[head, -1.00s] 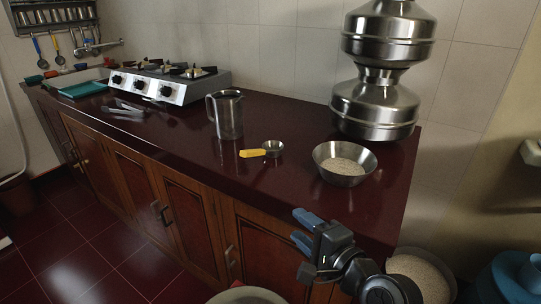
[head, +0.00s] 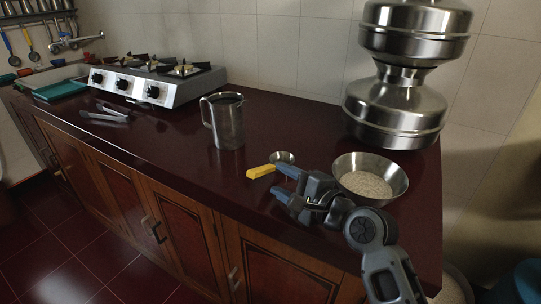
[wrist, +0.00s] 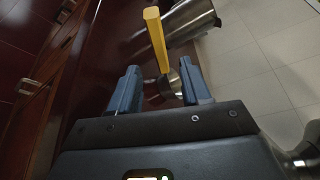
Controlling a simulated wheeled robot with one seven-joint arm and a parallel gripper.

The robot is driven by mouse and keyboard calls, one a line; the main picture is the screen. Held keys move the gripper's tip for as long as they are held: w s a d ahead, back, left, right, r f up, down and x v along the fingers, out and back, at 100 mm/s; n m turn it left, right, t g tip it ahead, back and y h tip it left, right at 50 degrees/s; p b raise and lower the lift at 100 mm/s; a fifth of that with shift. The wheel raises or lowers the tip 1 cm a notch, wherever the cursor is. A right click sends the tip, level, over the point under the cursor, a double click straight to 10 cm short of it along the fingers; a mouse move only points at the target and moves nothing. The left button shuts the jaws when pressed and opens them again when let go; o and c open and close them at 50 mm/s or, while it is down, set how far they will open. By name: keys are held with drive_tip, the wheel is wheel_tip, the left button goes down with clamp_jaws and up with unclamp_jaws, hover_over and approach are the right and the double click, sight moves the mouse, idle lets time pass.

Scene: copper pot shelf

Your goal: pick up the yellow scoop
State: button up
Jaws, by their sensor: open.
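The yellow scoop lies on the dark red counter, its yellow handle (head: 261,171) pointing left and its small metal bowl (head: 283,157) at the right end. My gripper (head: 281,182) is open and empty, just in front of and to the right of the handle, with its blue fingers pointing left; part of it lies close to the scoop's bowl. In the wrist view the yellow handle (wrist: 155,38) stands beyond and between the two blue fingertips (wrist: 161,84). The scoop's metal bowl (wrist: 173,84) shows between the fingers, partly hidden by the right one. I cannot tell whether they touch.
A metal pitcher (head: 227,122) stands behind the handle. A steel bowl of grain (head: 370,180) sits close to the right of my gripper. Large stacked steel pots (head: 397,110) stand behind it. A stove (head: 158,83) and tongs (head: 106,113) are at the left. The counter's front edge is near.

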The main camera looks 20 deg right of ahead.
sight(269, 171)
drive_tip(key=x, duration=0.2)
drive_tip(key=shift+w, duration=0.45)
drive_tip(key=shift+x, duration=3)
drive_tip(key=shift+d+f, duration=0.1)
drive_tip(key=shift+d, duration=0.1)
drive_tip(key=shift+c, duration=0.4)
clamp_jaws()
